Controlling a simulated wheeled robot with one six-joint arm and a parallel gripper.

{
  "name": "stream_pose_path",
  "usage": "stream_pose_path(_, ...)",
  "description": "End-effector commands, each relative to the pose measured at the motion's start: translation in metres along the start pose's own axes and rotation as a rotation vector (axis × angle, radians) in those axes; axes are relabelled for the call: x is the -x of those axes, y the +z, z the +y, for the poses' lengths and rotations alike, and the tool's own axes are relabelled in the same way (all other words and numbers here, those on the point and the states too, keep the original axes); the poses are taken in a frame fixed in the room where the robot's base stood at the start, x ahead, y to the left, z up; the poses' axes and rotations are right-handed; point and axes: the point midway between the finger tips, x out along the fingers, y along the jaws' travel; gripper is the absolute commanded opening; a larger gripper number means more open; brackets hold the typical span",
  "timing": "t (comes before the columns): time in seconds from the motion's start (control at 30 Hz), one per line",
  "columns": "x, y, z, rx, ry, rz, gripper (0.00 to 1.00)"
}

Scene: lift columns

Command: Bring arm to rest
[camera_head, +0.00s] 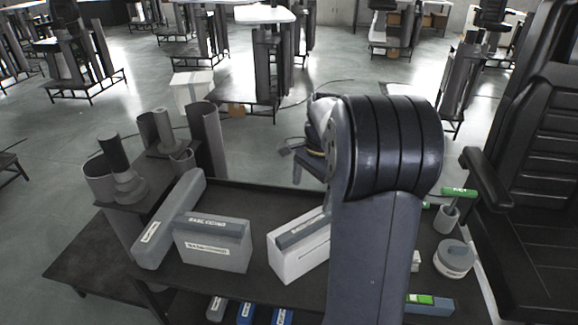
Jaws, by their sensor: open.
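My arm rises from the bottom of the head view in front of a dark workbench (235,289) and bends over at a thick black joint. My gripper (291,162) shows small and partly hidden behind the arm, left of the joint. It is above the far edge of the bench. Its fingers point left and down and are apart, with nothing seen between them. The arm hides the middle right of the bench.
On the bench are a long grey box (170,220), a grey labelled box (212,245), a white labelled box (299,250) and a round grey container (453,260). Grey cylinders (207,138) stand at the left. A black chair (535,190) is at the right.

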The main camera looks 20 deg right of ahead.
Motion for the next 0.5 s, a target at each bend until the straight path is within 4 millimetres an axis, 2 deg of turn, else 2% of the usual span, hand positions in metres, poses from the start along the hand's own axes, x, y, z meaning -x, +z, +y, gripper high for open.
stream_pose_path(0.17, -0.017, 0.001, 0.000, 0.000, 0.004, -0.003, 1.00)
stream_pose_path(0.5, -0.084, 0.001, 0.001, 0.000, 0.006, -0.005, 1.00)
